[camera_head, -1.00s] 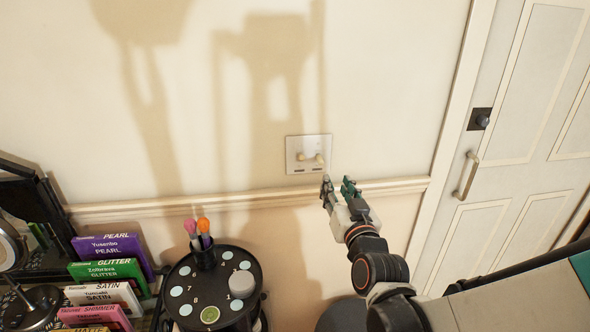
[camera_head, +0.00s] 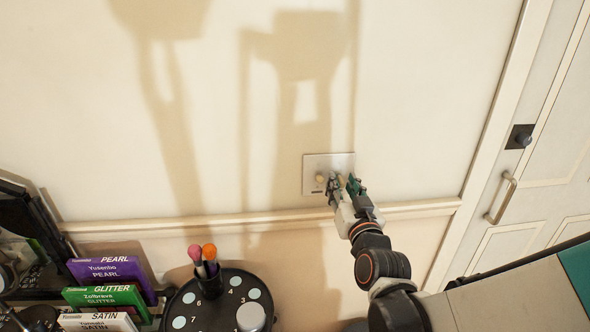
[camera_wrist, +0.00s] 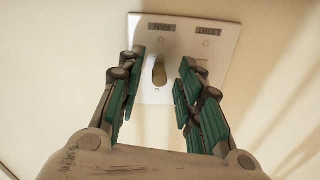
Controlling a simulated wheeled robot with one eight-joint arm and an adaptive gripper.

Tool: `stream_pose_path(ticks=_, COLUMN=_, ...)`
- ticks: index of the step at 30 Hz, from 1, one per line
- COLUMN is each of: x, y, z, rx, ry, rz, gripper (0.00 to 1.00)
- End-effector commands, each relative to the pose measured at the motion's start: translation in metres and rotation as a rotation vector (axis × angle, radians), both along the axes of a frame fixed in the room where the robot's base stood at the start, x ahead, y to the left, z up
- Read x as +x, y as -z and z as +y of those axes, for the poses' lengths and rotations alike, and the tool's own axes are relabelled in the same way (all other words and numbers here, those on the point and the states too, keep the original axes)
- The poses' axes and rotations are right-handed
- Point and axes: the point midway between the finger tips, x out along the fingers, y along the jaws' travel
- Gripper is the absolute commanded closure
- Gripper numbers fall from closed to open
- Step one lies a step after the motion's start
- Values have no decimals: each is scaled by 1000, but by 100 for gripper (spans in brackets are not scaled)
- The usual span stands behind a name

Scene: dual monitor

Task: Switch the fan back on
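A pale wall switch plate (camera_head: 312,163) carries two knob-like toggles. The left toggle (camera_head: 320,178) is bare in the head view; the right one is beside my gripper (camera_head: 345,185). In the wrist view the plate (camera_wrist: 226,45) has two dark labels, apparently upside down. The left label (camera_wrist: 161,28) seems to read FAN, the right one (camera_wrist: 208,31) LIGHT. One brass toggle (camera_wrist: 160,72) sits below the FAN label, between my gripper's (camera_wrist: 158,88) green-padded, open fingers, nearer the left finger, with gaps on both sides. The other toggle is hidden, probably behind the right finger. No fan is in view.
A wall rail (camera_head: 260,217) runs below the plate. A door with a handle (camera_head: 500,198) stands at right. A round black numbered stand (camera_head: 215,312) with brushes (camera_head: 203,262) and colored boxes (camera_head: 105,270) are at lower left. The wall around the plate is clear.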

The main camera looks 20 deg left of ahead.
Motion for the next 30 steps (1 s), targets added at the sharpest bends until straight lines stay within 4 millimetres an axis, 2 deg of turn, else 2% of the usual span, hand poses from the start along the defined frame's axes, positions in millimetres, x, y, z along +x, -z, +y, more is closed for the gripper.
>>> stream_pose_path(ticks=1, x=0, y=0, z=1, rx=0, ry=-1, rz=0, gripper=74)
stream_pose_path(ticks=4, x=1, y=0, z=1, rx=0, ry=-1, rz=0, gripper=96)
stream_pose_path(ticks=5, x=1, y=0, z=1, rx=0, ry=-1, rz=0, gripper=100)
stream_pose_path(ticks=17, x=-1, y=-4, z=3, rx=-20, ry=-10, rz=29, gripper=100)
stream_pose_path(ticks=29, x=-2, y=-20, z=3, rx=-139, ry=-3, rz=223, gripper=100)
stream_pose_path(ticks=30, x=-2, y=-16, z=3, rx=-145, ry=-3, rz=232, gripper=100)
